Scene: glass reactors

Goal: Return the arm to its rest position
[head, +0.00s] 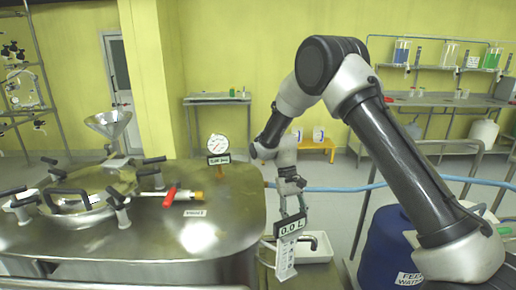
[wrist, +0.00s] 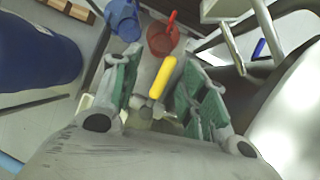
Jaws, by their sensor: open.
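My arm reaches over from the right in the head view and bends down, with my gripper (head: 291,212) pointing downward beside the right side of the steel reactor (head: 225,200). The gripper is also in the wrist view (wrist: 160,58), its two green-padded fingers spread apart. A yellow valve handle (wrist: 163,77) shows between the fingers, with a gap on each side. I see nothing gripped.
A blue feed water barrel (head: 385,250) stands right of the gripper. A white tray (head: 318,247) lies close by. Blue (wrist: 122,20) and red (wrist: 162,40) buckets show below in the wrist view. A pressure gauge (head: 218,143) and red-handled valve (head: 170,194) are on the reactor top.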

